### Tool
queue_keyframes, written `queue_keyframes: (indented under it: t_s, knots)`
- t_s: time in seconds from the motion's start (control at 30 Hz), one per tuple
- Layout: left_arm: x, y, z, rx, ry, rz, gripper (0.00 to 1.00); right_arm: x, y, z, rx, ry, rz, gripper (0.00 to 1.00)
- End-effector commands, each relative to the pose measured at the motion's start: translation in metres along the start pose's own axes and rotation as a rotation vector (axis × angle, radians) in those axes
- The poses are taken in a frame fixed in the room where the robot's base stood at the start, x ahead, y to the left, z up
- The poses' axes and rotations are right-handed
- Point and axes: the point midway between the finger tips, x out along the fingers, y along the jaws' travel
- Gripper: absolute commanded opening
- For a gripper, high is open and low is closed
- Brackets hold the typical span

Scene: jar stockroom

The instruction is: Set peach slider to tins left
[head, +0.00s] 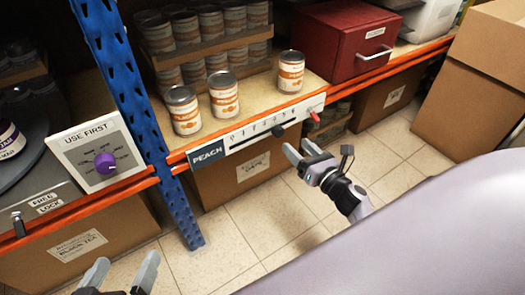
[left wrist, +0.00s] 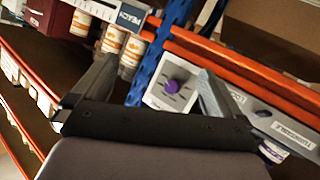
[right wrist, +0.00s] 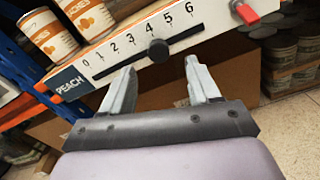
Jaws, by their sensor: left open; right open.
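The peach slider (head: 278,131) is a black knob on a white scale (head: 245,136) along the shelf's front edge, with a dark PEACH label (head: 208,154). In the right wrist view the scale runs 0 to 6, and the knob (right wrist: 158,50) sits near the 4. Three peach tins stand loose on the shelf: one at left (head: 183,110), one in the middle (head: 223,95), one at right (head: 291,72). My right gripper (head: 299,147) is open just in front of and below the knob, apart from it. My left gripper (head: 124,260) is open and empty at lower left.
Stacked tins (head: 190,30) fill cartons behind the loose ones. A red tab (head: 316,113) sits at the scale's right end. A blue post (head: 120,85) stands left of it, beside a USE FIRST panel with a purple dial (head: 105,162). A red box (head: 345,40) is at right.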

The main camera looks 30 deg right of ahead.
Motion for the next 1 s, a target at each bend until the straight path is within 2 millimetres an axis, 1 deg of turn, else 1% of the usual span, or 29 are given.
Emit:
queue_keyframes:
  t_s: [0.03, 0.17, 0.27, 0.5, 0.7, 0.83, 1.0]
  knots:
    - [0.002, 0.0, 0.004, 0.0, 0.004, 0.006, 1.0, 0.002, -0.003, -0.006, -0.034, -0.003, 0.004, 0.61]
    - [0.002, 0.001, 0.004, 0.001, 0.008, 0.01, 1.0, 0.007, -0.004, -0.006, -0.075, -0.005, 0.01, 0.61]
    - [0.001, 0.0, 0.004, 0.008, 0.011, 0.007, 1.0, 0.015, -0.004, -0.005, -0.077, -0.006, 0.01, 0.61]
    - [-0.001, -0.003, 0.005, 0.037, 0.029, -0.007, 1.0, 0.049, -0.004, -0.005, -0.073, -0.005, 0.009, 0.61]
    - [-0.003, -0.006, 0.005, 0.058, 0.041, -0.018, 1.0, 0.068, -0.003, -0.005, -0.071, -0.005, 0.009, 0.61]
    - [-0.004, -0.006, 0.004, 0.064, 0.045, -0.021, 1.0, 0.073, -0.003, -0.005, -0.071, -0.004, 0.008, 0.61]
    - [-0.004, -0.006, 0.004, 0.066, 0.046, -0.022, 1.0, 0.074, -0.003, -0.004, -0.071, -0.004, 0.008, 0.61]
